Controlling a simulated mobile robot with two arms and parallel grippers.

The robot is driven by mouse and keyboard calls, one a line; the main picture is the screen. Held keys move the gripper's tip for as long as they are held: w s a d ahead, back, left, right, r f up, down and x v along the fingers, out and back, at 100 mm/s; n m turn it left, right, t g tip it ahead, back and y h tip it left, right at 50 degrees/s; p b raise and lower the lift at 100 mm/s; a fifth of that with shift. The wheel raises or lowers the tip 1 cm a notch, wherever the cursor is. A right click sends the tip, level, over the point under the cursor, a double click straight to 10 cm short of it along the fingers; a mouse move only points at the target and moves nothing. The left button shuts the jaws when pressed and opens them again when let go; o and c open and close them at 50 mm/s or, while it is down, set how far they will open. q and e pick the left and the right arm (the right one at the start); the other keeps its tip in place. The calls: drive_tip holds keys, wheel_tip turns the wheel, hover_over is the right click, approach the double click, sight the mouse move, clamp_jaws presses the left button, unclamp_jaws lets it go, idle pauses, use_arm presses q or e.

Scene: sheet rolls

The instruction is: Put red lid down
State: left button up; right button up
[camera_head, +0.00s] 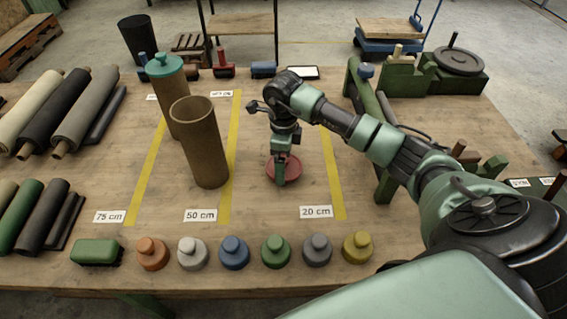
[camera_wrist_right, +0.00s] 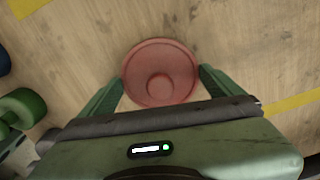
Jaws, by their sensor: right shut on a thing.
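The red lid (camera_head: 291,171) is a round disc with a raised knob, between the yellow strips by the 50 cm and 20 cm labels. My right gripper (camera_head: 281,176) points down at it and is shut on it. In the right wrist view the red lid (camera_wrist_right: 160,62) sits between the two green fingers of my right gripper (camera_wrist_right: 161,88), its knob towards the camera. The lid is at or just above the table top; I cannot tell if it touches. My left gripper is not in view.
An open brown tube (camera_head: 205,150) stands left of the lid. Behind it stands a tube with a teal lid (camera_head: 165,66). Several coloured lids, including a green one (camera_head: 276,251), line the front edge beside a green brush (camera_head: 97,252). Bare table surrounds the red lid.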

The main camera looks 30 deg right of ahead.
drive_tip(key=shift+f, duration=0.95)
drive_tip(key=o, duration=1)
drive_tip(key=shift+f, duration=0.1)
drive_tip(key=shift+r, duration=0.5)
wheel_tip(320, 180, up, 11)
drive_tip(key=shift+r+b, duration=0.15)
drive_tip(key=shift+b, duration=0.9)
